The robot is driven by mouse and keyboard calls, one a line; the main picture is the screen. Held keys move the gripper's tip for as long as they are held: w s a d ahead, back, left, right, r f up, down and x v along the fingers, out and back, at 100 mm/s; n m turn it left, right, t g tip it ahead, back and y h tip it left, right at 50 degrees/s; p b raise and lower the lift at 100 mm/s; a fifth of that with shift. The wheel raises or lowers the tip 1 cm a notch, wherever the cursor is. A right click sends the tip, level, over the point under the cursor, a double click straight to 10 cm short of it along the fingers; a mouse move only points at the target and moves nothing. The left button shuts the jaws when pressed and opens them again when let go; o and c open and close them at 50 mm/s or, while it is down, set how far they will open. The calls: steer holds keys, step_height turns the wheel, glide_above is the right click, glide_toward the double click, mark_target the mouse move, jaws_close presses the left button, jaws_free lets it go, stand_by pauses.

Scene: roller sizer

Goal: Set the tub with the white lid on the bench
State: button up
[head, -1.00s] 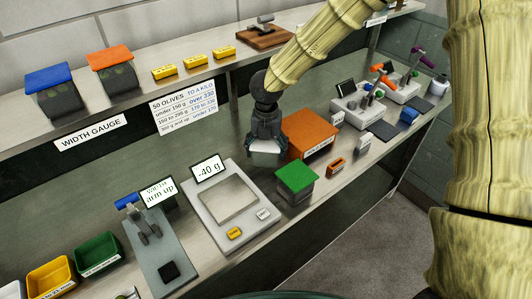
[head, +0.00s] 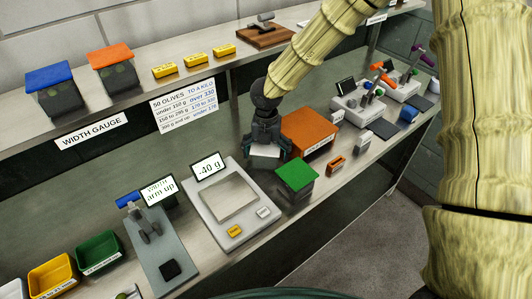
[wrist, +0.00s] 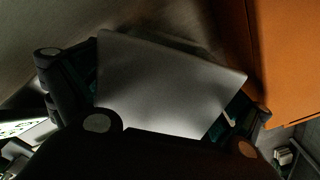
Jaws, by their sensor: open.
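The tub's white lid (head: 264,151) shows low between the fingers of my gripper (head: 265,146) in the head view, left of an orange box and behind the green-lidded tub. In the wrist view the lid (wrist: 170,80) is a large pale square spanning the space between the fingers of my gripper (wrist: 150,110). The fingers are open and lie around the lid's edges. Whether they touch it I cannot tell. The tub's body is mostly hidden, so its contact with the steel bench (head: 208,242) is unclear.
The green-lidded tub (head: 296,174) stands close in front. The orange box (head: 309,132) is close on the right; its side (wrist: 285,60) fills the wrist view's right. A scale (head: 229,202) reading -40 g stands left. The shelf (head: 140,92) runs above and behind.

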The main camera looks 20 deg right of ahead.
step_height(320, 180, up, 12)
steer(key=shift+r+b, duration=0.15)
steer(key=shift+b, duration=0.7)
